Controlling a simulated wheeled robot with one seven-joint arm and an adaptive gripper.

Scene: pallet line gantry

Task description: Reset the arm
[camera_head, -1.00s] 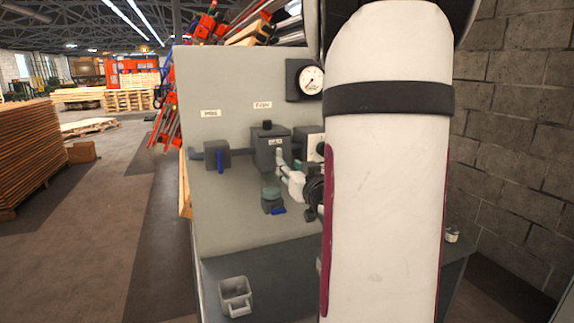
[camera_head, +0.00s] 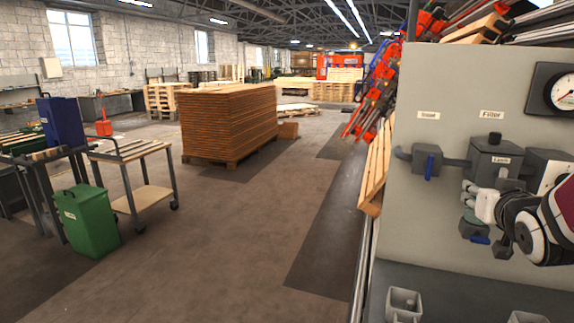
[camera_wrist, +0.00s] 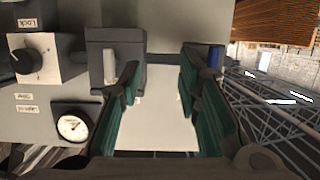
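My gripper (camera_head: 480,203) is at the right of the head view, in front of a grey upright panel (camera_head: 425,225), with my arm coming in from the right edge. In the wrist view my gripper (camera_wrist: 158,75) has its green-padded fingers spread wide apart, with only the panel showing between them. A grey box with a white lever (camera_wrist: 110,68) lies beside the left finger there. A blue handle (camera_wrist: 215,57) shows just behind the right finger. I cannot tell how far the fingertips are from the panel.
A gauge (camera_head: 564,92) sits high on the panel. A grey cup (camera_head: 403,304) stands on the ledge below. A green bin (camera_head: 88,220), a cart (camera_head: 145,193) and a brown board stack (camera_head: 228,122) stand to the left. The floor between stack and panel is open.

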